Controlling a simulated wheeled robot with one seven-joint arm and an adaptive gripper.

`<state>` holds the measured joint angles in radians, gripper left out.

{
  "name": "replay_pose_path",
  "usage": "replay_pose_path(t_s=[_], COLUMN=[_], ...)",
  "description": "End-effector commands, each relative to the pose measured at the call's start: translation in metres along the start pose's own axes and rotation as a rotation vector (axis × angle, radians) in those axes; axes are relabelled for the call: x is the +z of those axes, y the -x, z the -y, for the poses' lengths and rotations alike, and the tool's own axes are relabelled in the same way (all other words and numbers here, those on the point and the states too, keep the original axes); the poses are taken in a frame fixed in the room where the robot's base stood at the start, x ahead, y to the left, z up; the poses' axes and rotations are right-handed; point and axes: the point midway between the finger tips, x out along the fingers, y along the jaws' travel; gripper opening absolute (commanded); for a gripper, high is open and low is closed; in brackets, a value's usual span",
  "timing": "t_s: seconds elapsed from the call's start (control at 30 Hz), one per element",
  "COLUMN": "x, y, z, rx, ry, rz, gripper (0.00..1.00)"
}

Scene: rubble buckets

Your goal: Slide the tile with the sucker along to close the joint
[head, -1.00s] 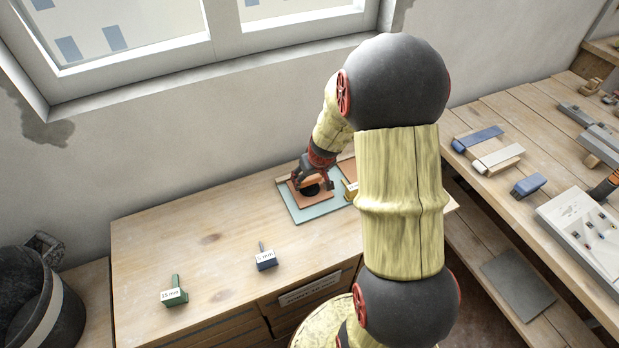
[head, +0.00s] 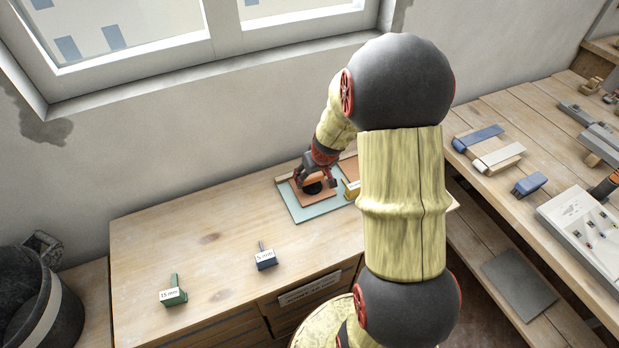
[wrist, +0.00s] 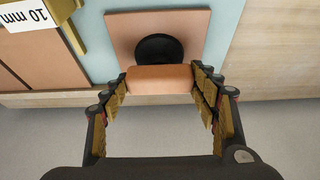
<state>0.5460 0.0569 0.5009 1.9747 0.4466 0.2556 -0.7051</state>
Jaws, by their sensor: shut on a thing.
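My gripper (head: 315,180) is shut on the orange handle of the sucker (wrist: 160,80). The sucker's black round pad (wrist: 159,48) sits on a terracotta tile (wrist: 120,28), which lies flat on a pale blue board (head: 307,215). A second terracotta tile (wrist: 40,60) lies left of it in the wrist view. A strip of blue board shows between the two tiles. A yellow spacer labelled 10 mm (wrist: 62,32) stands at that strip, apart from the held tile. In the head view, my arm hides part of the second tile.
A wall and window are behind. A black bucket (head: 40,300) is at the left. Another bench with blocks (head: 495,155) is at the right.

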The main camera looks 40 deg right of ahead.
Motion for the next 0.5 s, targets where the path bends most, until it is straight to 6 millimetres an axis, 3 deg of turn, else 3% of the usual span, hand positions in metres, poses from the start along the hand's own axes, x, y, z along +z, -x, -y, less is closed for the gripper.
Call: replay_pose_path(t_s=[0.5], x=[0.000], y=[-0.001], z=[-0.040], rx=[0.001], ry=[-0.002], rz=[-0.001], gripper=[0.24])
